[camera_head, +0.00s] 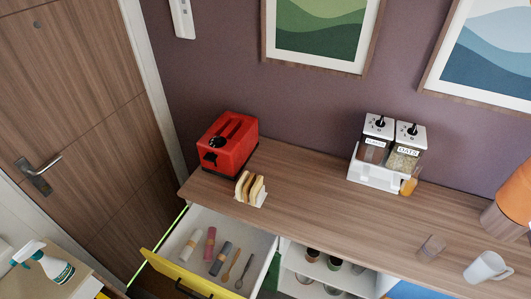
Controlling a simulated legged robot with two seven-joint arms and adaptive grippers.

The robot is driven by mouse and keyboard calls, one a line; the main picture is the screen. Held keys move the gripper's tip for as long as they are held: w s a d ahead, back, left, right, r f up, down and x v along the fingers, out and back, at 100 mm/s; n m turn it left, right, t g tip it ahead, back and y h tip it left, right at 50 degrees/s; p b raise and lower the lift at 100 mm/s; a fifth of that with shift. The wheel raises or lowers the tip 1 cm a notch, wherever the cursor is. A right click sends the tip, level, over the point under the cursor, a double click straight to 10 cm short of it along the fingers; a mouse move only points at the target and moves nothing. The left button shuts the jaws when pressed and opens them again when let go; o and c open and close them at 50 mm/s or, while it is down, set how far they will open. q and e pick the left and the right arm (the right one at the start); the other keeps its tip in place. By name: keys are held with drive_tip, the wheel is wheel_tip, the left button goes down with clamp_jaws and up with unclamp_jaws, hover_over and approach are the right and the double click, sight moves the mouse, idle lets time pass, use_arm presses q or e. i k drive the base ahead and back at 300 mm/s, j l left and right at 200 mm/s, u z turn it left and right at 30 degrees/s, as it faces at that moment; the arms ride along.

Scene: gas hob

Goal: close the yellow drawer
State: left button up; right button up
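The yellow drawer (160,271) is pulled out from the left end of the wooden sideboard. Its yellow front faces the lower left and carries a dark handle (188,289), partly cut off by the bottom edge of the view. Its white inside is open to view and holds several rolled items (209,243) and wooden utensils (245,270). Neither of my grippers shows in the head view.
The sideboard top (310,213) bears a red toaster (228,144), a toast rack (250,188), two dispensers (390,150) and a white mug (487,268). A spray bottle (45,262) stands on another surface at lower left. A closed wooden door (75,100) is behind.

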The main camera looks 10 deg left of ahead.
sight(194, 274)
drive_tip(key=u, duration=1.4)
drive_tip(key=k+j+z, duration=0.15)
drive_tip(key=k, duration=0.2)
